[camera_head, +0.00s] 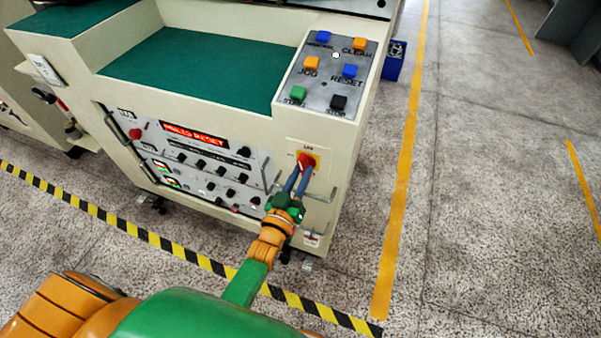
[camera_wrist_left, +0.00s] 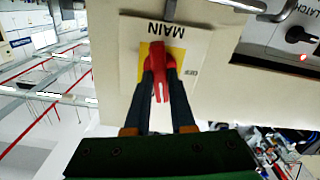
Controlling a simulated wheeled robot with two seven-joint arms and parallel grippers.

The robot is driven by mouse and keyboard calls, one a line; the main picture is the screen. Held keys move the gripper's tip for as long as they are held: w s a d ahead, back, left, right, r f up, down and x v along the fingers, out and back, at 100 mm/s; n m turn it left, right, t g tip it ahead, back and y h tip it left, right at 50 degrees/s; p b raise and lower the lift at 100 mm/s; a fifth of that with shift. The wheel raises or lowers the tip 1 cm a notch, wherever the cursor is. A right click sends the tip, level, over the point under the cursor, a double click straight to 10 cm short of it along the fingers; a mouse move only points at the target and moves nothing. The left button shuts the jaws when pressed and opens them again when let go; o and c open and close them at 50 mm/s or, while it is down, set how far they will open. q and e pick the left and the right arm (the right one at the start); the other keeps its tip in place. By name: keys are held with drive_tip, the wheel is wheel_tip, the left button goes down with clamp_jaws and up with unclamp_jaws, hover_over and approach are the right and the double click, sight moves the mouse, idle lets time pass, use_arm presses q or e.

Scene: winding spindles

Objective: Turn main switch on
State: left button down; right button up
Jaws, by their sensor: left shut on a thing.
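The main switch (camera_head: 307,160) is a red rotary handle on a yellow plate, on the front panel of the cream machine (camera_head: 270,130). In the left wrist view the red handle (camera_wrist_left: 158,72) sits below the word MAIN, which appears upside down. My left gripper (camera_head: 300,172) reaches up to the switch, and its two dark fingers are shut on the red handle. In the left wrist view the fingertips (camera_wrist_left: 160,70) lie on both sides of the handle. An OFF label (camera_wrist_left: 192,73) shows beside the plate. My right gripper is not in view.
A control panel (camera_head: 203,165) with knobs and a red display is left of the switch. A button panel (camera_head: 325,72) is above it. Metal handles (camera_head: 320,195) stick out nearby. Striped tape (camera_head: 130,228) crosses the floor in front. The floor at right is clear.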

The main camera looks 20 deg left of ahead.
use_arm(q)
drive_tip(key=shift+f+m, duration=0.2)
drive_tip(key=shift+m, duration=1.3)
drive_tip(key=c, duration=0.8)
unclamp_jaws()
drive_tip(key=shift+c, duration=0.2)
drive_tip(key=shift+o, duration=0.4)
drive_tip(key=shift+r, duration=0.1)
drive_tip(key=s, duration=0.7)
drive_tip(key=shift+a, duration=0.1)
